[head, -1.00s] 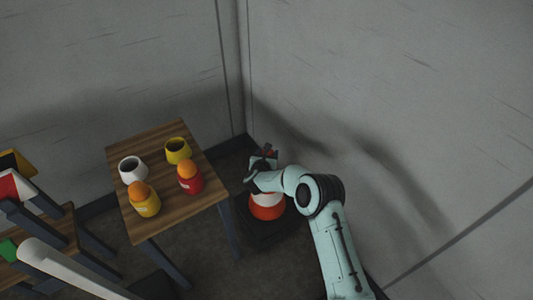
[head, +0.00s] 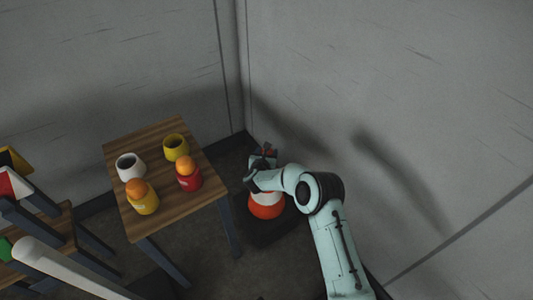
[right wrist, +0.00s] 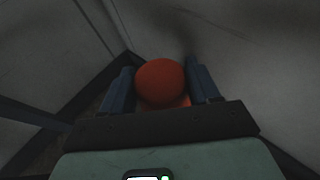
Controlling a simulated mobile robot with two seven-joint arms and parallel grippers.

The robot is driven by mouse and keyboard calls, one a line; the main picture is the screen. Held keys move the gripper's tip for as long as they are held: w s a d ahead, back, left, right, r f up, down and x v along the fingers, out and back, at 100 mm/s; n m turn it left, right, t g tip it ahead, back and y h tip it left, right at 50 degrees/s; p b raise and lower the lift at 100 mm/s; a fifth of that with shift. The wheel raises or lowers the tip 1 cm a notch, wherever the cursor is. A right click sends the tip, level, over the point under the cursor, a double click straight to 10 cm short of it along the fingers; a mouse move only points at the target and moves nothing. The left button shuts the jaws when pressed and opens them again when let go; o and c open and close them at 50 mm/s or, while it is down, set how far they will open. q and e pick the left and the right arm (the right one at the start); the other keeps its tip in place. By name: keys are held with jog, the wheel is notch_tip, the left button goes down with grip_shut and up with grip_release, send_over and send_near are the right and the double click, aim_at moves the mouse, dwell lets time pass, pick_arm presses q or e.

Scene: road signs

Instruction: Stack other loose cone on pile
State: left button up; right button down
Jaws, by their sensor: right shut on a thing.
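An orange-and-white traffic cone (head: 266,207) stands upright on a dark base on the floor in the corner, right of the small table. My right gripper (head: 262,160) is at its top and hides much of the upper part. In the right wrist view, the gripper (right wrist: 160,78) has its two dark fingers on either side of a rounded orange cone top (right wrist: 160,84) and is shut on it. I cannot tell whether one cone or several nested cones stand there. My left gripper is not in view.
A small wooden table (head: 160,212) holds a white cup (head: 130,167), a yellow cup (head: 175,147), and yellow (head: 145,203) and red (head: 189,179) containers with orange tops. Another wooden stand with signs (head: 12,185) is at left. Grey walls close in behind and right of the cone.

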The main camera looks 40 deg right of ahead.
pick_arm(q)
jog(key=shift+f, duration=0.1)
pick_arm(e)
jog(key=shift+r, duration=0.15)
jog(key=shift+c, duration=0.8)
grip_release()
jog(key=shift+s+f, duration=0.1)
jog(key=shift+f, duration=0.2)
jog(key=shift+a, duration=0.1)
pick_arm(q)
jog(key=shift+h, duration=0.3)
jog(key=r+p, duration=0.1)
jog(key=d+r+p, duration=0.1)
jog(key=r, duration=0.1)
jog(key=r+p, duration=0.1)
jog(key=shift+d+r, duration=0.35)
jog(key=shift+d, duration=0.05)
pick_arm(e)
jog(key=v, duration=1.3)
jog(key=shift+r, duration=0.25)
jog(key=shift+a+f, duration=0.1)
jog(key=shift+a, duration=0.1)
